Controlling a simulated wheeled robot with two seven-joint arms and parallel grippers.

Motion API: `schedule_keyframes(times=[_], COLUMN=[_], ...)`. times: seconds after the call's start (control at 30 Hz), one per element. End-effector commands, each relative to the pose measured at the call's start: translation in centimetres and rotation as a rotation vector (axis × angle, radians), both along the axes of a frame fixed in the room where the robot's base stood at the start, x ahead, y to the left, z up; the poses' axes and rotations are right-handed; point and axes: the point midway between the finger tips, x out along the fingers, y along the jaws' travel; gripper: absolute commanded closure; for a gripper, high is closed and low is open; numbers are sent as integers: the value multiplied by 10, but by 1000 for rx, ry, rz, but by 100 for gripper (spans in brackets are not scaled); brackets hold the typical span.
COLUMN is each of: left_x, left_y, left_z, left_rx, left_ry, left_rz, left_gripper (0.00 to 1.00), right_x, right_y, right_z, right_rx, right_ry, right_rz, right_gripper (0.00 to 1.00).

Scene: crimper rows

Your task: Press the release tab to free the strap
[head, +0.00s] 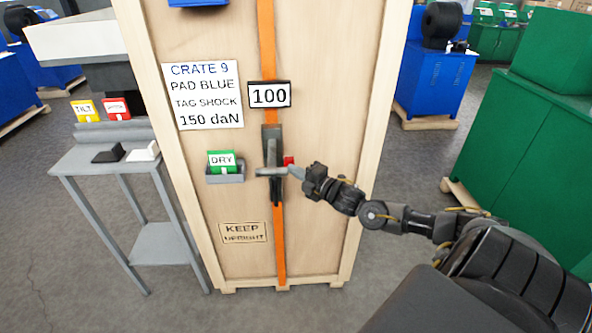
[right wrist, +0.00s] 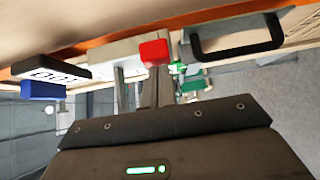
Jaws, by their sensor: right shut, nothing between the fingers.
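An orange strap (head: 266,50) runs down the front of a tall wooden crate (head: 330,90). A grey tensioner (head: 272,145) sits on the strap at mid-height. Its red release tab (head: 289,160) sticks out on the right side. My right gripper (head: 297,172) is shut and empty, just below and right of the tab. In the right wrist view the red tab (right wrist: 154,52) is right at the tips of the shut fingers (right wrist: 157,75); I cannot tell whether they touch it. A black handle (right wrist: 240,45) shows to the right there. My left gripper is out of view.
The crate carries a label (head: 204,95) reading 150 daN, a display (head: 269,95) reading 100 and a green DRY card (head: 221,158) in a grey holder. A grey side table (head: 90,163) stands left. Green cabinets (head: 500,130) stand right.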

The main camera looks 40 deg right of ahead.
Motion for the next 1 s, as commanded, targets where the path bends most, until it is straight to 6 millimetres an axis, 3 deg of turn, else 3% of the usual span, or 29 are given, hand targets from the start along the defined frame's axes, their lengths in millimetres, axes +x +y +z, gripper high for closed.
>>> schedule_keyframes(times=[0.77,1.0], left_x=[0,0], left_y=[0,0], left_z=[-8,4], left_rx=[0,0], left_ry=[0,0], left_rz=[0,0], left_gripper=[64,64], right_x=[15,7], right_y=[-12,7], right_z=[1,4], right_rx=[0,3], right_ry=[-1,-1], right_rz=[-3,10], right_gripper=[100,100])
